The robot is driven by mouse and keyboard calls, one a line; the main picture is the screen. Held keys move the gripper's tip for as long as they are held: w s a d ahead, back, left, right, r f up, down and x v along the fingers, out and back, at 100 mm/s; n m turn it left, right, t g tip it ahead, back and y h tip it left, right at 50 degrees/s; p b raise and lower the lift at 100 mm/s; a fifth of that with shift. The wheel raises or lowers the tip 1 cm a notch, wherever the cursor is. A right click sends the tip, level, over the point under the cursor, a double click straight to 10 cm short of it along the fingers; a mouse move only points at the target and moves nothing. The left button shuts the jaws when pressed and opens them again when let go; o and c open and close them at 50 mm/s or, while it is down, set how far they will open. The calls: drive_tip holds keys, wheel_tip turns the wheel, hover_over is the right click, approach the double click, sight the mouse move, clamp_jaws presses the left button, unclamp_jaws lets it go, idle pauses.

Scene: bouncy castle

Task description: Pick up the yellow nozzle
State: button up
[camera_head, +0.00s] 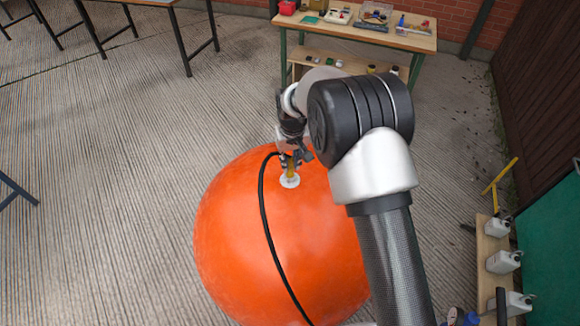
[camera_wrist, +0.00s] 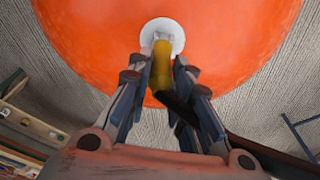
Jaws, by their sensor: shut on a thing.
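The yellow nozzle (camera_wrist: 161,68) is between the fingers of my gripper (camera_wrist: 162,78) in the wrist view, with its tip at a round white fitting (camera_wrist: 162,36) on a big orange ball (camera_wrist: 90,45). In the head view, my gripper (camera_head: 291,160) is at the top of the orange ball (camera_head: 235,235), shut on the nozzle (camera_head: 290,171) just above the white fitting (camera_head: 290,181). Whether the nozzle sits in the fitting or only touches it I cannot tell. A black hose (camera_head: 265,215) runs from the nozzle down over the ball.
A wooden workbench (camera_head: 400,40) with tools and small boxes stands at the back. Other tables (camera_head: 180,3) are at the back left. White jugs (camera_head: 503,262) stand on a wooden shelf at the right, near a dark wall.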

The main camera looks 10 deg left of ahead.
clamp_jaws()
wheel_tip(320, 180, up, 25)
drive_tip(key=p, duration=0.9)
idle(0.4)
